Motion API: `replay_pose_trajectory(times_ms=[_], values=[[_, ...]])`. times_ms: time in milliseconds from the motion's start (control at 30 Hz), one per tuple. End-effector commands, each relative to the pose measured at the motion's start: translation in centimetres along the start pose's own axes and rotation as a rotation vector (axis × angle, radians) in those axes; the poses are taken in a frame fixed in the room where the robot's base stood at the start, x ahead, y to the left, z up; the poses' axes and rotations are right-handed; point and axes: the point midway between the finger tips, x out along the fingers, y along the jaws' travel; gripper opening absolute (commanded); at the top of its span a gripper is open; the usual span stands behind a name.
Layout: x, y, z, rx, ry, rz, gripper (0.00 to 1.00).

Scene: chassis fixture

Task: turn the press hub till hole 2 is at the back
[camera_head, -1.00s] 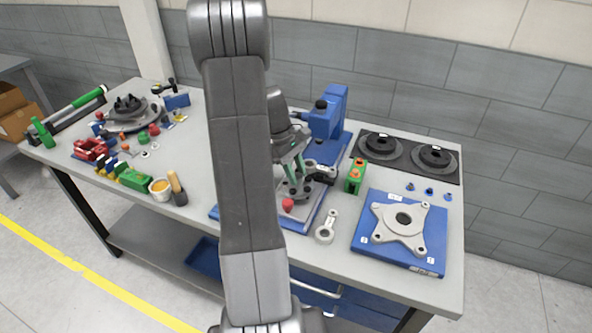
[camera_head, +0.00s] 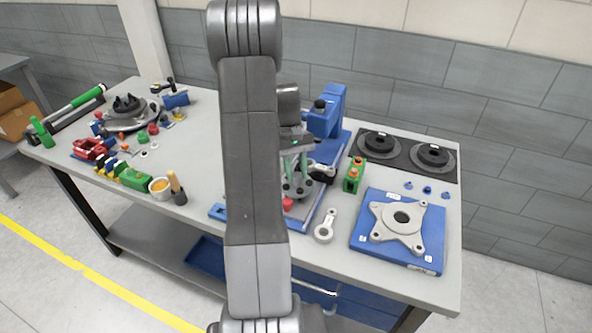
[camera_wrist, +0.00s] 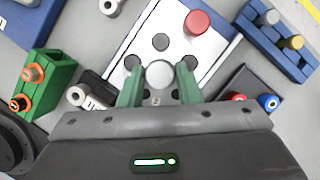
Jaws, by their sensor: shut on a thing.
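The press hub is a grey disc (camera_head: 300,191) on the base of the blue press (camera_head: 327,115), partly hidden by my arm. In the wrist view the hub shows a round pale centre boss (camera_wrist: 159,74) with several dark holes around it. A small tag reading 2 (camera_wrist: 157,101) lies on the palm side of the boss, between my fingers; the hole there is hidden or unclear. My gripper (camera_wrist: 159,80) has its green fingers shut on the boss, one on each side. In the head view my gripper (camera_head: 296,168) points down onto the hub.
A red knob (camera_wrist: 197,22) sits on the pale plate near the hub. A green block (camera_head: 354,177) and a grey link (camera_head: 326,226) stand to the right. A blue plate with a grey flange (camera_head: 402,218) lies further right.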

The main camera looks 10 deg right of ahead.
Motion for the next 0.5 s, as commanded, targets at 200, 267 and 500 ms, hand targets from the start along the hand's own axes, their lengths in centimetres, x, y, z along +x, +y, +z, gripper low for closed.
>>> replay_pose_trajectory(times_ms=[200,267,500], values=[[-0.06,0.02,-0.03,0.007,0.002,-0.002,0.08],[-0.06,0.02,-0.03,0.007,0.002,-0.002,0.08],[-0.06,0.01,-0.03,0.006,0.002,-0.002,0.46]])
